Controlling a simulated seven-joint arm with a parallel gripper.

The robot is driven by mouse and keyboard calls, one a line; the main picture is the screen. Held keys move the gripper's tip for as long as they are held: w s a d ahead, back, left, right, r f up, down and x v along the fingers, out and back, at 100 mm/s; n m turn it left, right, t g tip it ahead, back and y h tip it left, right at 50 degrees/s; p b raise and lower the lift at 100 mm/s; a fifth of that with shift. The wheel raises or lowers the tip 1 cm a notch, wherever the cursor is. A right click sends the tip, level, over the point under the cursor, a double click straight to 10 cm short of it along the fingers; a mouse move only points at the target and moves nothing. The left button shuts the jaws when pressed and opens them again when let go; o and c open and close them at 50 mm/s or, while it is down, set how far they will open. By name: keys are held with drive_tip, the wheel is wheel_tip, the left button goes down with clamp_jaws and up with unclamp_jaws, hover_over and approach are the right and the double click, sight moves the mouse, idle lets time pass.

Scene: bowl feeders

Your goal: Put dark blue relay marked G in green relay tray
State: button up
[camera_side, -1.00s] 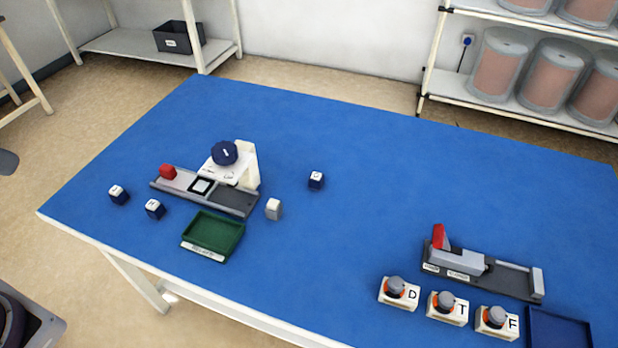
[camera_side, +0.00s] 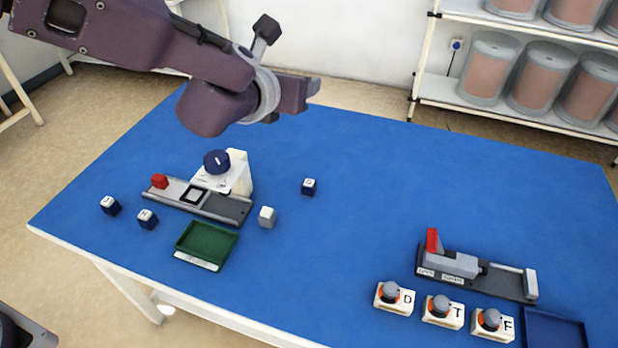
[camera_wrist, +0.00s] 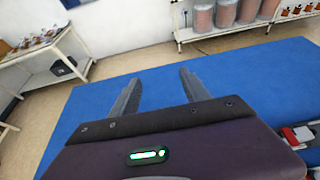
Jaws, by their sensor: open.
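The green tray (camera_side: 207,243) lies near the front left of the blue table in the side view, and looks empty. Two dark blue relays with white tops stand to its left, the outer one (camera_side: 110,205) and the inner one (camera_side: 148,219). A third dark blue relay (camera_side: 309,187) stands alone right of the white-and-grey fixture. The letters on their tops are too small to read. My gripper (camera_side: 314,88) is high above the back of the table. In the wrist view my gripper (camera_wrist: 160,88) has its fingers apart with nothing between them.
The fixture (camera_side: 222,203) with a red block and dark blue knob stands behind the tray. A pale grey block (camera_side: 267,216) is beside it. A second fixture (camera_side: 476,277), several button boxes and a blue tray (camera_side: 555,330) are at right. The table's middle is clear.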

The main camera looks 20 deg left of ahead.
approach(310, 180)
drive_tip(key=shift+w+a+f, duration=0.15)
drive_tip(key=shift+w+a, duration=0.2)
drive_tip(key=shift+w, duration=0.45)
drive_tip(key=x, duration=0.7)
drive_tip(key=shift+d+f, duration=0.2)
drive_tip(key=shift+d, duration=0.15)
drive_tip(key=shift+c, duration=0.4)
clamp_jaws()
